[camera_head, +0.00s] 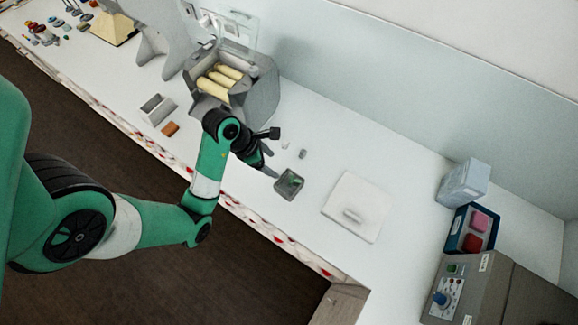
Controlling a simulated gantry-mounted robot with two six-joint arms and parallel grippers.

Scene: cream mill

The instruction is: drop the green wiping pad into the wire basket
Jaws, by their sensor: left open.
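The wire basket (281,193) looks like a small dark grey square container on the white counter, near the middle of the view. A small green patch, which looks like the green wiping pad (296,181), shows inside it; it is too small to make out clearly. My left gripper (269,152) is open, just up and left of the basket, with its lower finger near the basket's left corner. I see nothing between its fingers. My right gripper is not in view.
A grey mill with cream rollers (222,82) stands behind my left arm. An orange block (170,129) and a grey bin (156,109) lie left. A white board (356,207) is right of the basket. A blue tray (457,241) and control box (460,290) stand far right.

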